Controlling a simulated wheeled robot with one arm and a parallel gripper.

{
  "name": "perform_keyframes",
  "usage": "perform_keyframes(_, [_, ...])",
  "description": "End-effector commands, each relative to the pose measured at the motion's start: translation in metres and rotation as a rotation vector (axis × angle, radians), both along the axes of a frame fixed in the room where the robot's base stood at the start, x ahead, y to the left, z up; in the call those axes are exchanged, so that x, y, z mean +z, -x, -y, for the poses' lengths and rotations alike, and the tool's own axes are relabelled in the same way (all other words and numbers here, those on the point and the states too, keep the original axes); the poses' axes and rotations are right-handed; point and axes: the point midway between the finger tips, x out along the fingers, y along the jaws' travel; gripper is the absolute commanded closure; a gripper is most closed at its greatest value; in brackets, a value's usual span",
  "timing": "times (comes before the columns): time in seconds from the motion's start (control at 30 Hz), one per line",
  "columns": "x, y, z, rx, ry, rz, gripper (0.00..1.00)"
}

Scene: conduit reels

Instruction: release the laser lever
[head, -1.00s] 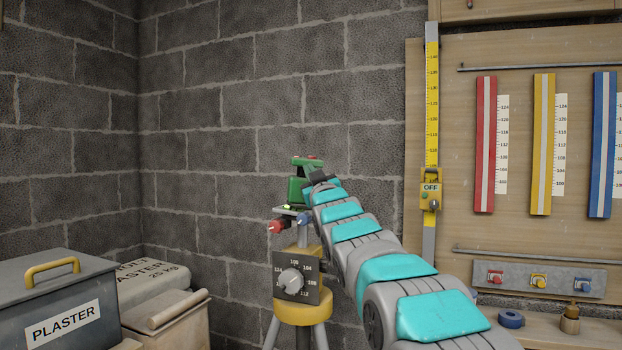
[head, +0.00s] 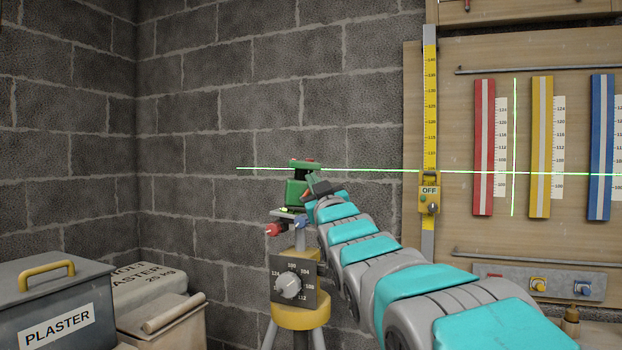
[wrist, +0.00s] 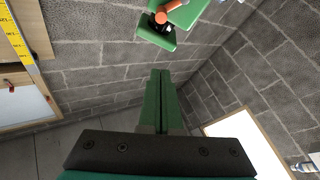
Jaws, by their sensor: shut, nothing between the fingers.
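The green laser level (head: 298,193) sits on a tripod with a yellow collar (head: 300,318) in front of the block wall. It also shows at the top of the wrist view (wrist: 182,14). A small orange part with a dark piece beside it, possibly the lever (wrist: 161,16), is on its side there. My gripper (head: 318,182) is just right of the laser in the head view. In the wrist view my gripper (wrist: 160,74) has its two green fingers together and empty, with a visible gap to the laser. Contact in the head view is hard to judge.
A black dial plate (head: 292,281) and a red knob (head: 275,230) sit below the laser. A yellow measuring staff with an OFF box (head: 429,192) stands right. Green laser lines (head: 515,140) cross the wall and board. A plaster bin (head: 55,310) is at left.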

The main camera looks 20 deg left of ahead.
Motion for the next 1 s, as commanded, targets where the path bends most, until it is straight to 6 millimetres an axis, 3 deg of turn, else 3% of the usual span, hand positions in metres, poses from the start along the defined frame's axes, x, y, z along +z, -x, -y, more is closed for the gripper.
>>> perform_keyframes(0.23, [-0.005,0.010,0.006,-0.001,0.001,-0.003,1.00])
perform_keyframes(0.57, [-0.006,0.010,0.006,-0.001,0.002,-0.003,1.00])
perform_keyframes(0.67, [-0.013,0.007,0.015,-0.017,0.010,-0.033,1.00])
perform_keyframes(0.77, [-0.037,-0.001,0.041,-0.066,0.040,-0.129,1.00])
perform_keyframes(0.87, [-0.078,-0.004,0.084,-0.139,0.078,-0.283,1.00])
perform_keyframes(1.0, [-0.149,0.009,0.151,-0.245,0.134,-0.537,1.00])
